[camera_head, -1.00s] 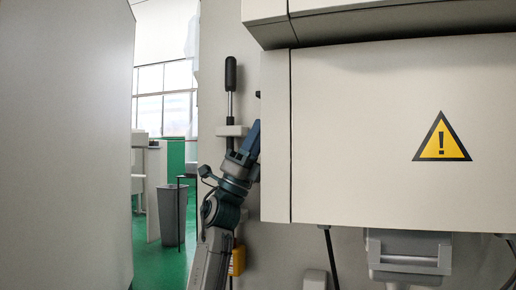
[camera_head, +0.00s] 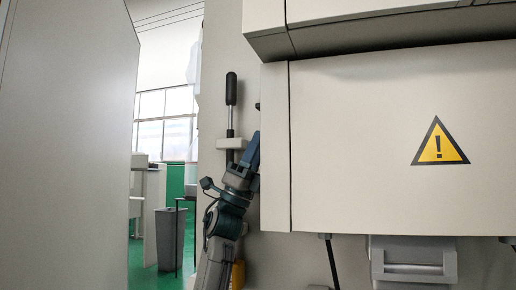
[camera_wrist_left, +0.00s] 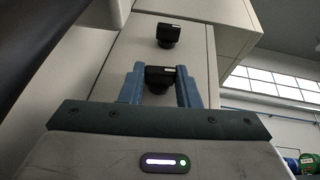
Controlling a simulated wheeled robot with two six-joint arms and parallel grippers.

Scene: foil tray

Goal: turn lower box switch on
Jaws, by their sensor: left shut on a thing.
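The lower box (camera_head: 350,130) is a large pale cabinet with a yellow warning triangle on its front, in the head view. My left gripper (camera_wrist_left: 160,82) is at its left side. In the left wrist view its two blue fingers stand on either side of a black rotary switch knob (camera_wrist_left: 157,73) and are shut on it. A second black knob (camera_wrist_left: 170,36) sits farther up on the same pale side face. In the head view a small dark knob edge (camera_head: 257,106) shows above the gripper, and the held knob is hidden. My right gripper is not in view.
The upper box (camera_head: 380,18) overhangs the lower one. A black-handled lever (camera_head: 231,90) stands on the wall left of the gripper. A large grey panel (camera_head: 60,150) fills the left. A grey bin (camera_head: 171,240) stands on the green floor behind.

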